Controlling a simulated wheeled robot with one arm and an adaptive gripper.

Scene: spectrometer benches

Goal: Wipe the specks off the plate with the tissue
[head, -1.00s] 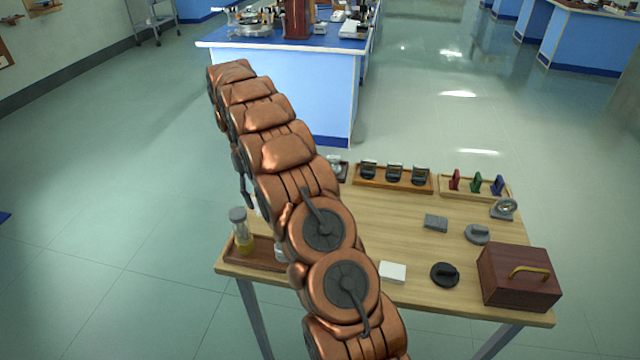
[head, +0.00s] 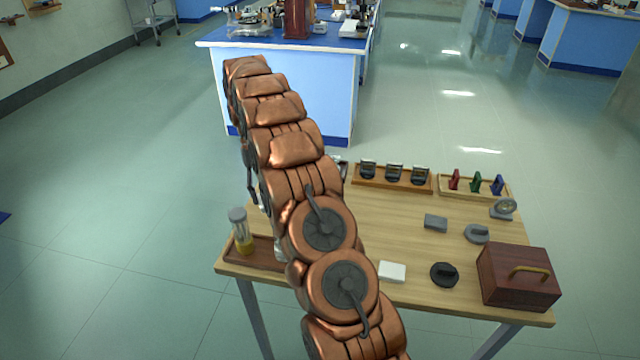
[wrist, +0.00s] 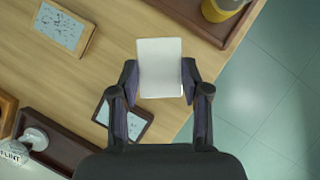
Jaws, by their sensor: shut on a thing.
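In the wrist view my gripper (wrist: 160,80) is shut on a white rectangular tissue (wrist: 160,65), with a finger at each side of it. It is above the wooden table, and whether the tissue touches anything below cannot be told. A speckled pale plate with a tan edge (wrist: 62,28) lies at upper left, apart from the tissue. A second speckled plate with a dark frame (wrist: 124,118) lies below the gripper, partly covered by the left finger. In the head view my arm hides the gripper, tissue and both plates.
A yellow-bottomed jar (head: 240,231) stands in a brown tray (head: 262,254) at the table's left. Another dark tray with a labelled jar (wrist: 32,140) is at lower left in the wrist view. A white block (head: 392,271), black knob (head: 444,274) and wooden box (head: 518,278) stand at front right.

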